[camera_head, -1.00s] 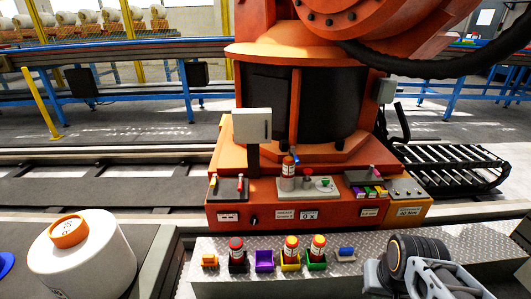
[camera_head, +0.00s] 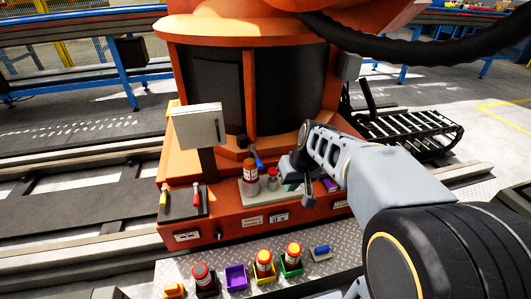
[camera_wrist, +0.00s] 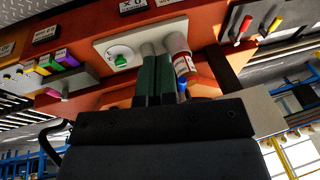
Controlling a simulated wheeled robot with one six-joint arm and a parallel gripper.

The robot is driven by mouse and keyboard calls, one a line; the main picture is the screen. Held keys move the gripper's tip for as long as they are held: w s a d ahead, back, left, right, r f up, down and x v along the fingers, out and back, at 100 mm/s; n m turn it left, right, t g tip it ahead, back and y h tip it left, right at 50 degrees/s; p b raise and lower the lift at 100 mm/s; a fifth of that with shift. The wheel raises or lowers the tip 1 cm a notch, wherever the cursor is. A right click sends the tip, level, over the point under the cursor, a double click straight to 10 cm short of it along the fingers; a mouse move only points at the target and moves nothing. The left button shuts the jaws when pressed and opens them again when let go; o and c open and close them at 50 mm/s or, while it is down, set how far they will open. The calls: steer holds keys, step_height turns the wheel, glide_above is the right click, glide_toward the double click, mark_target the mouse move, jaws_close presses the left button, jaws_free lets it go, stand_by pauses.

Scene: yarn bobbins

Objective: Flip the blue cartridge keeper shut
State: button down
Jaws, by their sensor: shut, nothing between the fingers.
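The blue keeper (camera_head: 258,162) is a small blue lever beside the top of an upright orange-capped cartridge (camera_head: 250,175) on a pale plate (camera_head: 251,194) of the orange machine base. In the wrist view, the blue keeper (camera_wrist: 182,87) shows at the end of the white-labelled cartridge (camera_wrist: 181,55), partly hidden by my gripper. My gripper (camera_head: 284,188) is just right of the cartridge in the head view.
A green knob (camera_wrist: 122,61) is on the same plate. A grey box on a post (camera_head: 200,126) stands left of the cartridge. Coloured trays, some holding cartridges, such as the yellow tray (camera_head: 264,273), line the metal ledge in front. A purple block (camera_head: 330,186) is right of my gripper.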

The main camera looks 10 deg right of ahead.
mark_target(257, 158)
steer(key=w+d+r+n+t+y+p, duration=0.1)
steer(key=w+d+r+y, duration=0.15)
steer(key=w, duration=0.45)
steer(key=w+d+r+y+p, duration=0.1)
steer(key=w+d+p, duration=0.1)
steer(key=w+d, duration=0.3)
steer(key=w+a+f+b, duration=0.4)
steer(key=a+f, duration=0.4)
steer(key=a, duration=0.1)
steer(key=shift+w+f+b, duration=0.15)
steer(key=shift+f+b, duration=0.15)
steer(key=shift+f, duration=0.1)
steer(key=shift+t+h, duration=0.25)
steer(key=shift+t, duration=0.05)
